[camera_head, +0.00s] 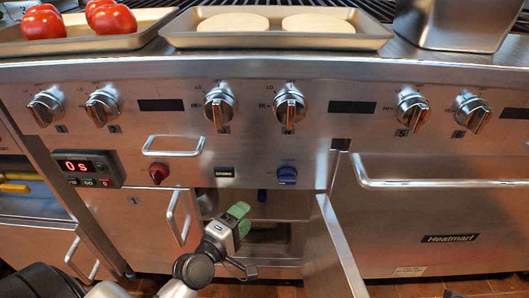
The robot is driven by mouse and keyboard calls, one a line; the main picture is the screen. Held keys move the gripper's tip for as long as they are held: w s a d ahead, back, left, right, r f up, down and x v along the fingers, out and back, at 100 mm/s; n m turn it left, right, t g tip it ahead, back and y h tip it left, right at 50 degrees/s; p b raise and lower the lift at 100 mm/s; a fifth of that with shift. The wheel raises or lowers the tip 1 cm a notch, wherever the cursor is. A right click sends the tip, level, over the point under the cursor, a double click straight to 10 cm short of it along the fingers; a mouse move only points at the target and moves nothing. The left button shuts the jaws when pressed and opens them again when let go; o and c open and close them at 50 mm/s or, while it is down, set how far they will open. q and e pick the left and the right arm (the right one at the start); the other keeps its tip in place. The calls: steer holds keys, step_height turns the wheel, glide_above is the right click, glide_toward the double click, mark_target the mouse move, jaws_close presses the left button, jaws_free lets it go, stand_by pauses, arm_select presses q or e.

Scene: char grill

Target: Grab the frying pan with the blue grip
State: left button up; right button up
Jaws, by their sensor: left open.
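A small blue piece (262,195) shows inside the open middle compartment (285,212) under the grill. It may be the end of the frying pan's blue grip, but it is too small to be sure. No pan body can be made out. My left gripper (241,219), with green fingertips, is open at the compartment's mouth, just left of and below the blue piece, and looks empty. It hides part of the inside. My right gripper is not in view.
The compartment's door (333,250) stands open on the right. A blue knob (287,175) and red knob (158,173) sit above. Trays of tomatoes (112,20) and pale round patties (318,23) lie on top. A yellow-handled item (15,187) is at far left.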

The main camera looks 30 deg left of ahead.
mark_target(259, 191)
arm_select(q)
steer(key=shift+w+a+f+n+y+b, duration=0.15)
steer(key=shift+w+f+n+b, duration=0.3)
steer(key=shift+w, duration=1.4)
steer(key=shift+w+a+f+n+y+b, duration=0.15)
steer(key=shift+w+n+b, duration=0.35)
steer(key=shift+w, duration=1.3)
steer(key=shift+w+a+f+n+b, duration=0.1)
steer(key=shift+w+f+n+b, duration=0.4)
steer(key=shift+w, duration=1.35)
steer(key=shift+r, duration=0.1)
jaws_close()
steer(key=shift+r, duration=0.2)
